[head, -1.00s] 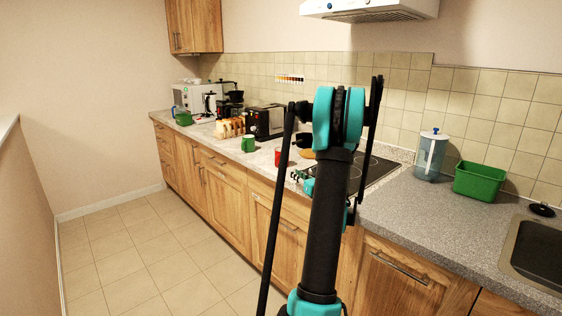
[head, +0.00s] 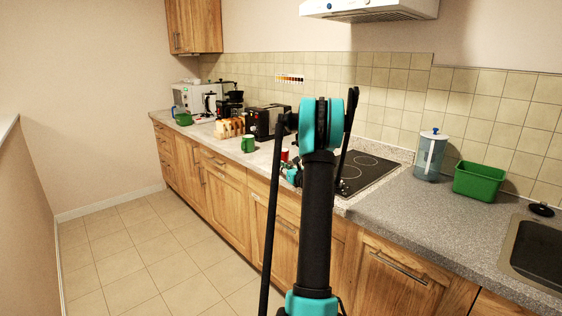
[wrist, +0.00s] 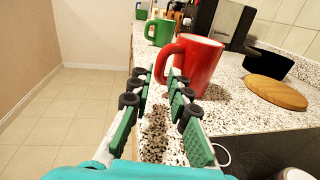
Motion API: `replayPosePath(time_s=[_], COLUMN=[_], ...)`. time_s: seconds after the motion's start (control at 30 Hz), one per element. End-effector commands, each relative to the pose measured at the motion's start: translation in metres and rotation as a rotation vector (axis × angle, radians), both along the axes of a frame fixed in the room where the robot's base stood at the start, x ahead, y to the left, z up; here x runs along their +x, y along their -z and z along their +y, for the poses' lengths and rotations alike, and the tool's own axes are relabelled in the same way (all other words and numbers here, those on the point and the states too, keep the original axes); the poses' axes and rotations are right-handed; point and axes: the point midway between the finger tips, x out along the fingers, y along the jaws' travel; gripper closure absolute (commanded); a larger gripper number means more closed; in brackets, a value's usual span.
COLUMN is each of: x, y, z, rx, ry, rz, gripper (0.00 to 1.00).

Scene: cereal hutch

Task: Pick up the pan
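A black, dark-sided vessel that looks like the pan (wrist: 268,65) stands at the right in the wrist view, behind a round wooden board (wrist: 275,92). In the head view my arm hides it. My gripper (wrist: 158,80) is open and empty, low over the counter's front edge. A red mug (wrist: 195,65) stands just beyond the fingertips, its handle toward the gap between them. I cannot tell whether a finger touches it. The pan is farther off, to the right of the mug. In the head view my gripper (head: 291,174) is partly hidden by my arm.
A green mug (head: 248,144), a toaster (head: 264,121) and bread slices (head: 230,127) stand farther along the counter. A black cooktop (head: 367,171) lies right of my gripper. A water jug (head: 430,157) and green bin (head: 479,182) stand at the right. The floor is clear.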

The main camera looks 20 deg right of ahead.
Motion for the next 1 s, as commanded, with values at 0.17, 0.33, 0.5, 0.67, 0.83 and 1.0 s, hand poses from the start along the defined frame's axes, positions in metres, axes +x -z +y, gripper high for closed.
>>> replayPosePath(time_s=[0.17, 0.33, 0.5, 0.67, 0.83, 1.0], x=[0.024, 0.047, 0.052, 0.051, 0.051, 0.051], y=[0.0, 0.0, 0.0, 0.0, 0.0, 0.0], z=[0.005, 0.008, 0.009, 0.009, 0.009, 0.009], rx=[0.0, 0.0, 0.0, 0.0, 0.0, 0.0], ry=[-0.001, 0.0, 0.001, 0.001, 0.0, 0.0], rz=[0.0, 0.0, 0.0, 0.0, 0.0, 0.0], gripper=[0.82, 0.82, 0.82, 0.9, 1.0, 1.0])
